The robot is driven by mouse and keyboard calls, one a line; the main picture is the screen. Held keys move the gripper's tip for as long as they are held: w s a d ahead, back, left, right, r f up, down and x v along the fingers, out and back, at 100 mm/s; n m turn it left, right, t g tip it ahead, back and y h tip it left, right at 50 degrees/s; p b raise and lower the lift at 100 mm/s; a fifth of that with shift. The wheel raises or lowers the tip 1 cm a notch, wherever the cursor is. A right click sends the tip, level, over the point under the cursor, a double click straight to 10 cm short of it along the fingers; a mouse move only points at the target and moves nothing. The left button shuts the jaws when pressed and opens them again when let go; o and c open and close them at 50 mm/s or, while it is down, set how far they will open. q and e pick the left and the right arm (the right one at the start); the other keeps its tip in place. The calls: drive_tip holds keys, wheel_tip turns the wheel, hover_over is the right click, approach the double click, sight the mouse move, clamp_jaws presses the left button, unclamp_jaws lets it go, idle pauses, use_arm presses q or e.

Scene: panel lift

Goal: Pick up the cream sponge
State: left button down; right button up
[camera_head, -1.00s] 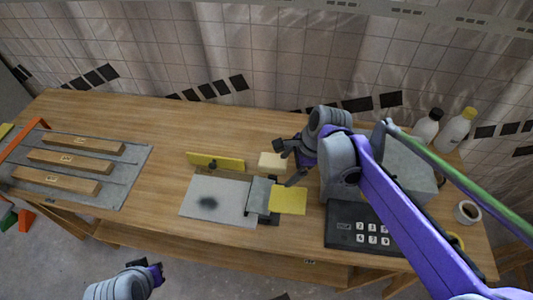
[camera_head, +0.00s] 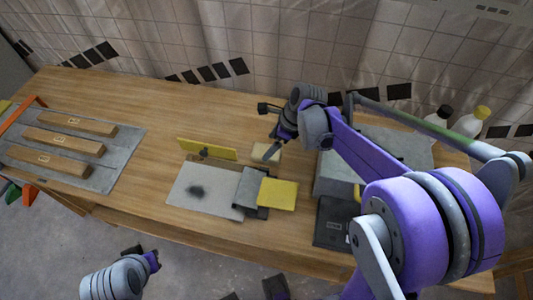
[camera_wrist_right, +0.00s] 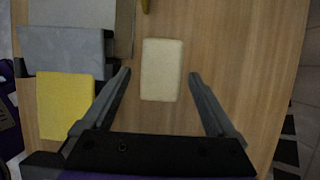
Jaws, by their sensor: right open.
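The cream sponge (camera_head: 268,152) lies flat on the wooden table, right of the yellow upright strip; in the head view my right gripper partly covers it. In the right wrist view the whole sponge (camera_wrist_right: 161,69) shows as a pale block. My right gripper (camera_wrist_right: 159,76) is open and empty, with its fingertips spread to either side of the sponge's near part in that picture. In the head view my right gripper (camera_head: 267,132) hovers at the sponge. My left gripper (camera_head: 143,256) is off the table's front edge, and its jaw state is unclear.
A yellow pad (camera_head: 278,194) and a grey block (camera_head: 250,187) lie in front, beside a pale spotted plate (camera_head: 196,194). The yellow strip (camera_head: 207,149) stands left. A grey box (camera_head: 400,146) and bottles (camera_head: 471,121) are right. Wooden bars (camera_head: 74,123) lie on a tray far left.

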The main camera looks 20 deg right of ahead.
drive_tip(key=x, duration=0.5)
drive_tip(key=shift+d+f, duration=0.2)
drive_tip(key=shift+d, duration=0.1)
drive_tip(key=shift+f+b, duration=0.25)
drive_tip(key=shift+b, duration=0.1)
idle(0.4)
drive_tip(key=c, duration=1.1)
drive_tip(key=shift+r, duration=0.15)
wheel_tip(320, 180, up, 10)
drive_tip(key=shift+r+p, duration=0.15)
drive_tip(key=shift+p, duration=0.5)
